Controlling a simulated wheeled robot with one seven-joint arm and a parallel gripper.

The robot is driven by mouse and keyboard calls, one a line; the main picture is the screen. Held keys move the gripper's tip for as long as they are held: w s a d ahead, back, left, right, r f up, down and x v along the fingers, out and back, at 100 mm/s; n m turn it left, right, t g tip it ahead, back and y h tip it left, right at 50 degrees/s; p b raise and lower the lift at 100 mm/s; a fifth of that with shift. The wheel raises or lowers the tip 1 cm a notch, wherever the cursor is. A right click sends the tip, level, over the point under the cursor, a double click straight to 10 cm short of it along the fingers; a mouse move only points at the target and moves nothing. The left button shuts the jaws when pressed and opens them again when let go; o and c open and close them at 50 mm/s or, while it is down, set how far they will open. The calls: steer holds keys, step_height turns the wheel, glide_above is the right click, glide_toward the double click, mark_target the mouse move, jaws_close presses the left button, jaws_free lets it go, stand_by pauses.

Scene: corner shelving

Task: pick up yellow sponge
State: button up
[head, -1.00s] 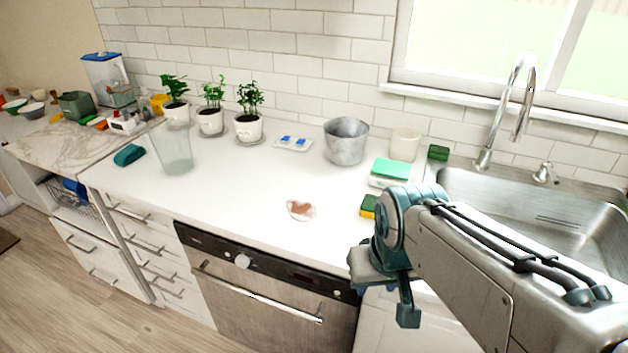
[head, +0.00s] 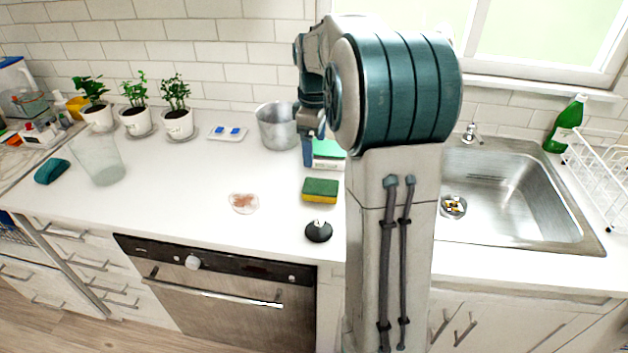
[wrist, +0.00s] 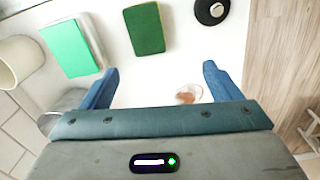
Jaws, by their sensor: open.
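The yellow sponge (head: 320,190) has a green scouring side facing up and a yellow edge. It lies on the white counter in front of a teal-and-white box-like item (head: 328,152). In the wrist view the sponge (wrist: 145,28) shows its green top, ahead of my fingers and between their lines. My gripper (wrist: 158,85) is open and empty, its two blue fingers apart above the counter. In the head view my gripper (head: 309,150) is partly hidden by my arm, behind the sponge.
A black round stopper (head: 318,231) stands in front of the sponge. A small dish (head: 243,203) lies to its left. A metal pot (head: 277,127) stands behind. The sink (head: 520,195) is to the right.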

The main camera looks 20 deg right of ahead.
steer(key=w+d+n, duration=0.1)
steer(key=w+d, duration=0.1)
glide_above(321, 186)
steer(key=f, duration=0.9)
steer(key=shift+w+f+p, duration=0.15)
steer(key=shift+w+p, duration=0.1)
steer(key=shift+p, duration=0.15)
steer(key=shift+s+f+p, duration=0.15)
steer(key=shift+f+p, duration=0.15)
steer(key=shift+f, duration=1)
steer(key=shift+s+f+p, duration=0.1)
steer(key=shift+f+p, duration=0.15)
steer(key=shift+f, duration=1.05)
steer(key=c, duration=1.1)
